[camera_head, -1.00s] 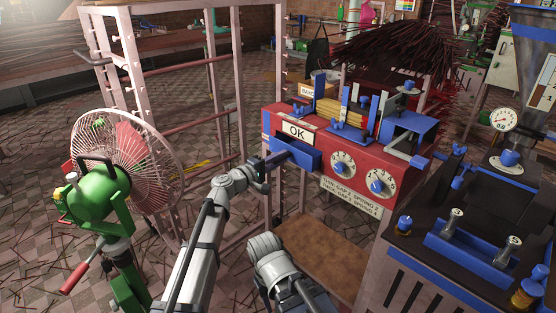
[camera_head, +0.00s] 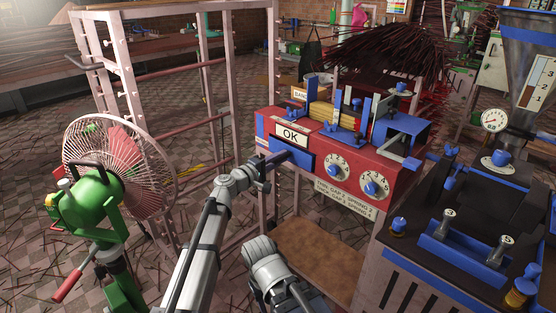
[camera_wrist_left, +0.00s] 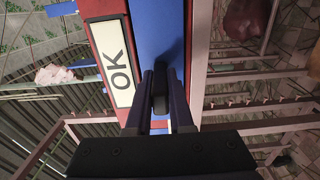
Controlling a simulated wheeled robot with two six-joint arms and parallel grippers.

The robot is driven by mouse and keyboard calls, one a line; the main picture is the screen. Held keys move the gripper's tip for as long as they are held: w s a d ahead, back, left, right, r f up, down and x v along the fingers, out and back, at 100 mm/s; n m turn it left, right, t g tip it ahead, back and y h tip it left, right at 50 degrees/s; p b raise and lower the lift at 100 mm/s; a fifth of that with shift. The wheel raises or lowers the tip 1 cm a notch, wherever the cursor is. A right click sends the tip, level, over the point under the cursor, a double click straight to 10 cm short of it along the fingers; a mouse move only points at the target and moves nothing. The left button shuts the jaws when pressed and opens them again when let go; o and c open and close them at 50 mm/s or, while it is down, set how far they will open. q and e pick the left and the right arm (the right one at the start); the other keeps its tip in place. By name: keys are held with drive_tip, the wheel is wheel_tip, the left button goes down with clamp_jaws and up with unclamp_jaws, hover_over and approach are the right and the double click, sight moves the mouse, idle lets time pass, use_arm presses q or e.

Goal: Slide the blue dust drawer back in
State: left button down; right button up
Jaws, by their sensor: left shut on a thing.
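The blue dust drawer (camera_head: 304,164) is in the front of the red machine (camera_head: 326,147), below the OK plate (camera_head: 291,135). Its front looks about level with the machine's face, though the arm hides part of it. My left gripper (camera_head: 281,157) is at the drawer front. In the left wrist view, its two fingers are shut on a dark handle (camera_wrist_left: 160,98) in the middle of the blue drawer front (camera_wrist_left: 157,35). The OK plate (camera_wrist_left: 116,64) is beside the drawer there. My right gripper is not in view.
A green fan (camera_head: 105,175) stands at the left, by a pink metal rack (camera_head: 235,110). Two dials (camera_head: 336,167) are on the machine right of the drawer. A dark bench (camera_head: 440,228) with blue fittings is at the right. A brown shelf (camera_head: 318,250) lies below.

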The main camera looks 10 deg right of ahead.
use_arm(q)
drive_tip(key=shift+w+d, duration=0.25)
drive_tip(key=shift+d, duration=0.1)
unclamp_jaws()
idle(0.6)
drive_tip(key=v, duration=1.1)
idle(1.0)
